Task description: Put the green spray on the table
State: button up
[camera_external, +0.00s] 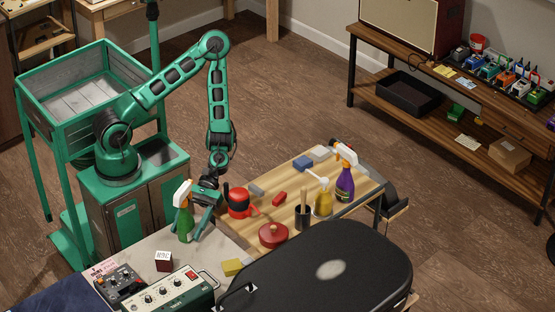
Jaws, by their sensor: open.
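The green spray bottle (185,226) has a white and orange trigger head. It is upright at the far left corner of the light grey worktop (225,250). My gripper (198,212) is open and low, right beside the bottle on its right. I cannot tell whether the bottle is between the fingers or touches them. The wooden table (342,210) adjoins the grey worktop on the right.
A black case (350,285) fills the front. Pedals and an amplifier (170,299) stand front left.

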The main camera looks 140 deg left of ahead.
aim_at(186, 212)
jog(key=shift+v, duration=0.9)
notch_tip(186, 212, up, 6)
jog(key=shift+f, duration=0.1)
jog(key=shift+r, duration=0.6)
